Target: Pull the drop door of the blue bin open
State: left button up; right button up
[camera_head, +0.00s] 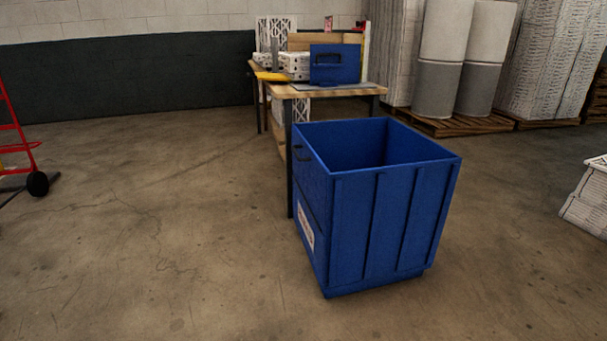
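The blue bin (395,223) stands upright on the floor, right of the middle of the view, with its open top toward me. Its inner walls show, but its bottom is hidden. Its left side (312,197) has a dark handle (301,152) near the top edge and a white label (305,226) lower down. A horizontal seam crosses that side below the handle. The side looks closed and flush with the bin, though I see it at a steep angle. Neither of my grippers is in view.
A wooden-topped workbench (328,91) stands behind the bin, with a blue case, white boxes and a yellow item on it. A red hand truck (18,140) is at the left edge. Wrapped stacks on pallets (441,124) stand back right. Floor left of the bin is clear.

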aim_at(310, 173)
jog(key=i+j+u, duration=0.15)
jog(key=i, duration=0.5)
jog(key=i+u, duration=0.1)
jog(key=i, duration=0.5)
jog(key=j, duration=0.1)
